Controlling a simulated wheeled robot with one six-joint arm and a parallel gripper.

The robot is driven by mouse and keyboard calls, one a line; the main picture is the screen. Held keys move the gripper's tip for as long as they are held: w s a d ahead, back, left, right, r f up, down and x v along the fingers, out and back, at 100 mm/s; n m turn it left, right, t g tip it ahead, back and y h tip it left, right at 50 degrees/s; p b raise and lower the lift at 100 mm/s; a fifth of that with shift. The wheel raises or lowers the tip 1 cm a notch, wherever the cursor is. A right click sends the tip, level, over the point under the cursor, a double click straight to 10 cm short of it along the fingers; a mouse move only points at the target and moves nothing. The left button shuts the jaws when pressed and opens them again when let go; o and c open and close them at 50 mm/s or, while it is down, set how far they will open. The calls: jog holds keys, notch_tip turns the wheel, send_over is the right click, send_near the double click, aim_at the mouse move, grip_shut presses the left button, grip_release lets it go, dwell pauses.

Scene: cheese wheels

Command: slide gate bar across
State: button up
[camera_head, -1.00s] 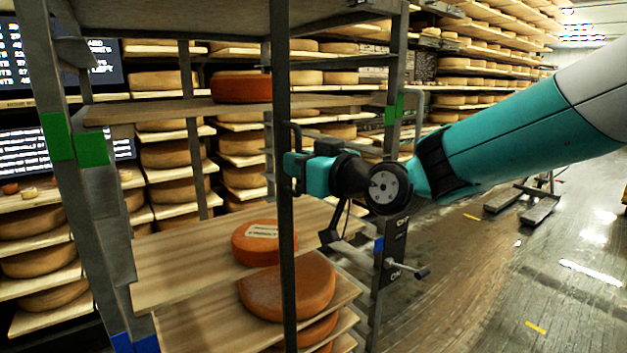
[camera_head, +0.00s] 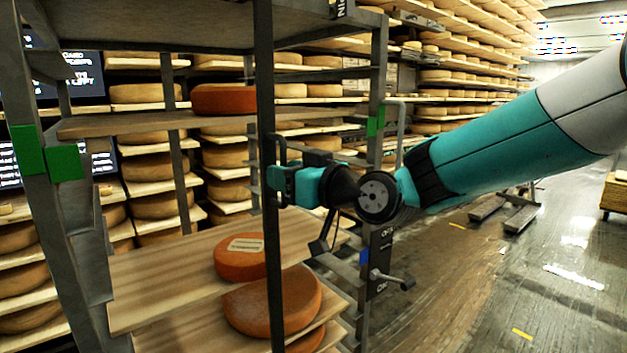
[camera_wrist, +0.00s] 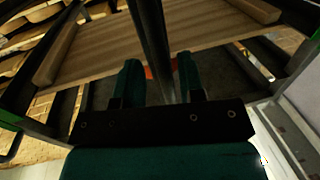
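The gate bar (camera_head: 265,95) is a dark upright post across the front of the cheese rack, with a small bracket-like handle on its right side. My gripper (camera_head: 280,180) is at the bar at about handle height. In the wrist view its two teal fingers (camera_wrist: 159,78) are apart, and the bar (camera_wrist: 149,30) runs down between them. A gap shows beside the bar, so I see no firm grip. Whether the fingers touch the bar or handle is hidden. A small red-orange patch shows between the fingers.
The rack's wooden shelves (camera_head: 150,275) hold orange cheese wheels, including a labelled one (camera_head: 238,262) behind the bar. A lever (camera_head: 395,280) sticks out from the right post. Another dark post stands at left with green bands (camera_head: 64,163). Open floor (camera_head: 465,290) lies to the right.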

jog(key=b+v, duration=0.4)
jog(key=v, duration=1.3)
jog(key=s+d+f+m+g+h, duration=0.2)
jog(key=s+d+f+g+h, duration=0.25)
jog(key=s+f, duration=0.4)
jog(key=s+d+f+m+g+h, duration=0.1)
jog(key=s+d+f+g+h, duration=0.35)
jog(key=s+f, duration=0.4)
jog(key=s+d+r+m+g+h+p, duration=0.1)
jog(key=s+r+p, duration=0.2)
jog(key=r+p, duration=1.4)
jog(key=shift+r+h, duration=0.3)
jog(key=shift+r, duration=0.25)
